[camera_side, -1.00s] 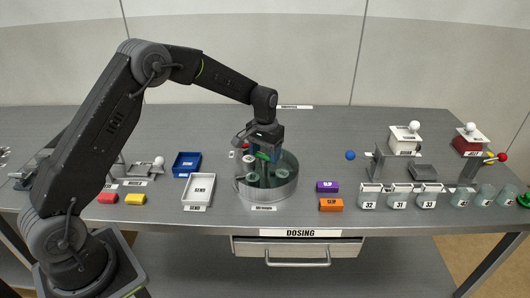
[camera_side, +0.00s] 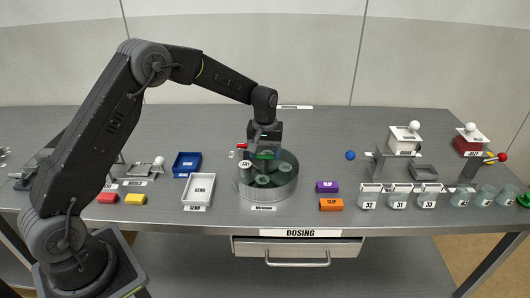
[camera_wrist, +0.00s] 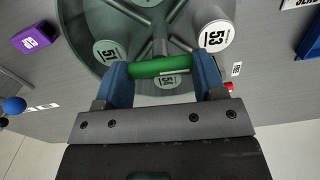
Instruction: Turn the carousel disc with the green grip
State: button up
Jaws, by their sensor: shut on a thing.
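The round grey carousel disc (camera_side: 283,188) stands near the middle of the table, with several numbered vials on it. In the wrist view the disc (camera_wrist: 136,33) fills the top centre, with spokes between the vials. The green grip (camera_wrist: 158,66) is a short bar across the space between my blue fingertips; it also shows in the side view (camera_side: 265,156). My gripper (camera_wrist: 161,75) points down over the disc's far side and is shut on the green grip. The label on a vial (camera_wrist: 167,81) behind the grip is partly hidden.
White (camera_side: 198,190) and blue (camera_side: 187,164) trays stand left of the carousel. Purple (camera_side: 327,186) and orange (camera_side: 331,204) blocks lie right of it. A small red part (camera_side: 241,146) shows beside the carousel.

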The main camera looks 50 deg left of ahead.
jog(key=shift+r+n, duration=0.1)
jog(key=shift+n, duration=0.6)
dwell(0.3)
jog(key=o, duration=1.3)
notch_tip(320, 180, up, 14)
jog(key=shift+f, duration=0.1)
